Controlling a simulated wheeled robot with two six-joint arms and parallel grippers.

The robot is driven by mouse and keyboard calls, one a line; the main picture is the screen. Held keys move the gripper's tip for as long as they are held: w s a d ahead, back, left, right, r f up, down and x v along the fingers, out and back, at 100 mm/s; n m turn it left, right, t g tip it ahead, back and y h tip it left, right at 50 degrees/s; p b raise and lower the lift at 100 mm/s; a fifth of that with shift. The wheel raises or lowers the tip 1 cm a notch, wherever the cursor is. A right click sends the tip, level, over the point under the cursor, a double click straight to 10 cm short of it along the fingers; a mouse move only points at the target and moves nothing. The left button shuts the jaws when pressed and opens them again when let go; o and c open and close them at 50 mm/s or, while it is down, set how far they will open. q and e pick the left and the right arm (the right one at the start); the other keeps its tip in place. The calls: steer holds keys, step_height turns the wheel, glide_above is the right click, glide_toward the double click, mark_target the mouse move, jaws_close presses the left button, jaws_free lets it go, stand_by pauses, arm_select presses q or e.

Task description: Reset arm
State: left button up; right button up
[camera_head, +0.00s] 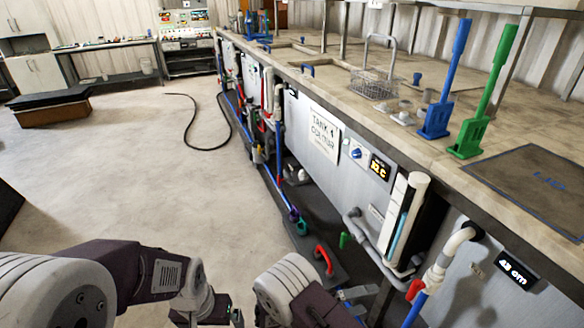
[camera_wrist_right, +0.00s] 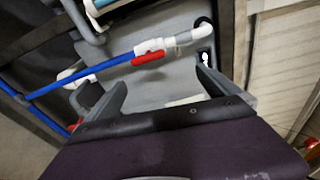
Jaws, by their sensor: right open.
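My right gripper (camera_head: 358,301) is low at the bottom of the head view, in front of the tank fronts. In the right wrist view its two fingers stand wide apart with nothing between them (camera_wrist_right: 158,80). Beyond them in that view are a white pipe fitting with a red valve handle (camera_wrist_right: 149,59) and a blue pipe (camera_wrist_right: 100,68). My left arm comes in from the left; its gripper (camera_head: 232,314) is small and partly cut off at the bottom edge, and I cannot tell its opening.
The long tank bench (camera_head: 390,125) runs along the right, with pipes and valves on its front. A blue paddle (camera_head: 440,105), a green paddle (camera_head: 480,115) and a wire basket (camera_head: 372,86) are on top. A black hose (camera_head: 190,130) lies on otherwise open floor.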

steer(key=s+d+r+m+g+y+p, duration=0.1)
steer(key=d+r+m+g+p, duration=0.35)
steer(key=r, duration=0.65)
steer(key=s+d+r+m+g+y+p, duration=0.3)
steer(key=s+d+r+m+g+y, duration=0.35)
steer(key=m, duration=0.45)
steer(key=s+a+m+t+y+p, duration=0.2)
steer(key=s+a+m+t+y, duration=0.4)
steer(key=m, duration=0.6)
steer(key=w+a+f+m+t+y, duration=0.1)
steer(key=w+a+f+m+y, duration=0.1)
steer(key=m, duration=0.9)
steer(key=w+a+y, duration=0.1)
steer(key=w+a, duration=0.1)
steer(key=a, duration=0.1)
steer(key=shift+w+a+f+t, duration=0.3)
steer(key=shift+t, duration=0.1)
